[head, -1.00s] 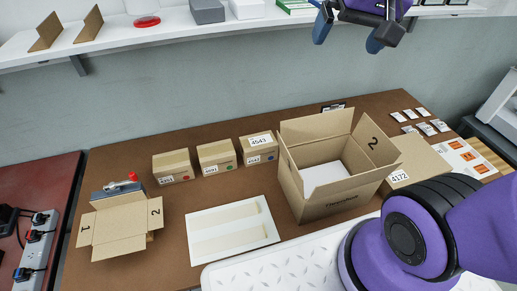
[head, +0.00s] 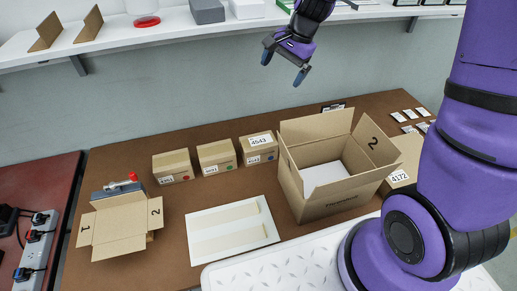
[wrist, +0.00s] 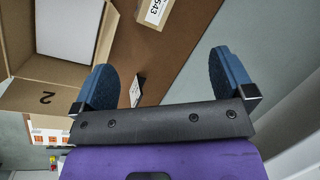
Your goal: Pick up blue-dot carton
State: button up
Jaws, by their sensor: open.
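The blue-dot carton (head: 260,150) is a small brown box labelled 4543 with a blue dot on its front. It stands on the brown table as the rightmost of three small cartons. In the wrist view part of it (wrist: 157,10) shows at the top edge, with its white label. My gripper (head: 284,71) is open and empty. It hangs in the air above and a little right of the carton, well apart from it. In the wrist view its two blue fingertips (wrist: 167,80) are spread wide with nothing between them.
A large open box marked 2 (head: 312,207) stands just right of the carton. A green-dot carton (head: 217,158) and a red-dot carton (head: 173,166) stand to its left. A white shelf (head: 190,30) runs along the wall behind. A white panel (head: 212,254) lies in front.

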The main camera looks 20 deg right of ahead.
jog(key=w+f+m+g, duration=0.1)
jog(key=w+f+m, duration=0.35)
jog(key=f, duration=0.75)
jog(key=m+y, duration=0.1)
jog(key=m, duration=0.2)
send_near(260, 140)
jog(key=shift+w+a+f+g, duration=0.3)
jog(key=shift+w+f, duration=0.2)
jog(key=shift+f, duration=0.25)
jog(key=shift+x, duration=5.55)
jog(key=shift+s+a+f, duration=0.1)
jog(key=shift+s+f, duration=0.05)
jog(key=shift+s, duration=0.05)
